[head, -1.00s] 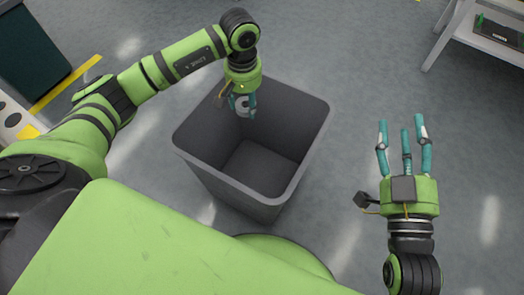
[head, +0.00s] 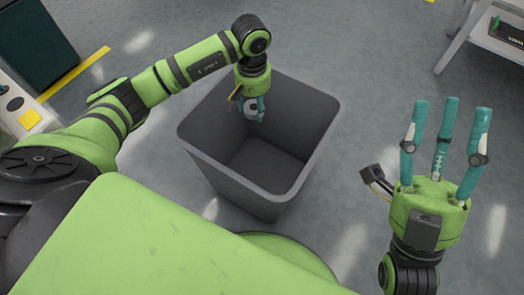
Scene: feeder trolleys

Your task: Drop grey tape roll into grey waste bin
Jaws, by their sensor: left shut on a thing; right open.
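The grey waste bin (head: 207,164) stands open on the floor in the middle of the head view, and the part of its floor that shows looks empty. My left gripper (head: 252,113) points down over the bin's far left part, its fingertips appearing within the opening. It is shut on the grey tape roll (head: 250,109), which shows as a small pale grey piece between the teal fingers, mostly hidden by them. My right gripper (head: 446,115) is open and empty to the right of the bin, fingers spread and pointing up the picture.
A pale table or trolley (head: 465,40) stands at the top right with a dark item on it. A dark green container (head: 38,45) and a yellow floor line (head: 78,73) are at the top left. The floor around the bin is clear.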

